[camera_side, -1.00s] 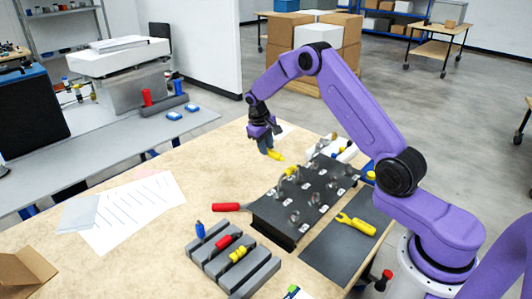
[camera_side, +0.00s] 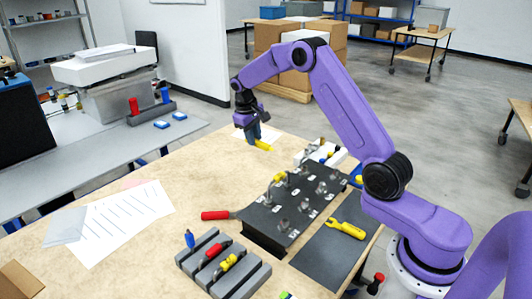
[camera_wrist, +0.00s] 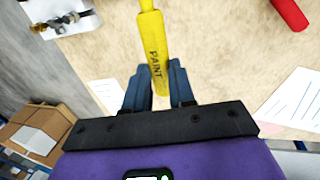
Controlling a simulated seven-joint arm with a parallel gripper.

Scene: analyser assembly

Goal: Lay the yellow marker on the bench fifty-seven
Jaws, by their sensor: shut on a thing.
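The yellow marker (camera_side: 263,145) is held by my gripper (camera_side: 253,134) over the far part of the wooden bench (camera_side: 190,165) in the side view. In the wrist view the marker (camera_wrist: 152,50), lettered PAINT, sits between the two blue fingers of my gripper (camera_wrist: 157,75), which is shut on it. Its far end runs out of the top of the picture. The marker appears to be above the bench top, but the exact gap is hard to tell. I can read no number on the bench.
A dark board with upright clips (camera_side: 292,205) stands right of centre. White papers (camera_side: 118,222) lie at left.

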